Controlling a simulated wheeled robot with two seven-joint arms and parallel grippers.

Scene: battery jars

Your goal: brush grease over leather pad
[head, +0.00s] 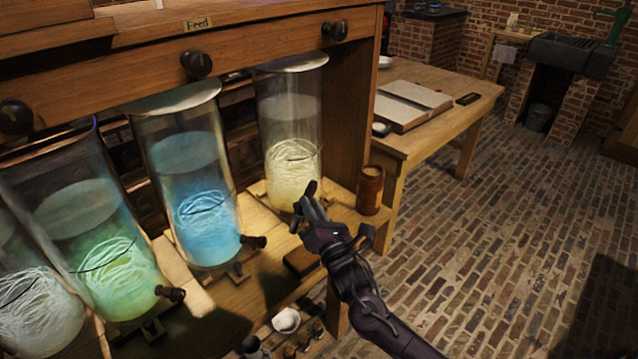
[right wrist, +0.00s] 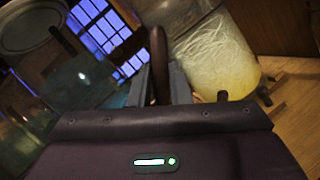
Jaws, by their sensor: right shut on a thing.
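My right gripper (head: 311,205) is in front of the jar with the pale yellow glow. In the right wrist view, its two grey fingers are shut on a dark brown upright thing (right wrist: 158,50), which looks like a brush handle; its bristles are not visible. A brown flat block (head: 300,262), probably the leather pad, lies on the bench ledge below and left of my gripper. An amber jar (head: 370,190), possibly the grease, stands on the ledge to the right of my gripper, apart from it. My left gripper is not in view.
Tall glass jars stand along the bench: yellow (head: 290,140), blue (head: 200,190), green (head: 105,265) and pale ones, with dark taps in front. A small white bowl (head: 286,320) sits lower down. A wooden table (head: 455,120) with a large book stands behind. The brick floor at right is clear.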

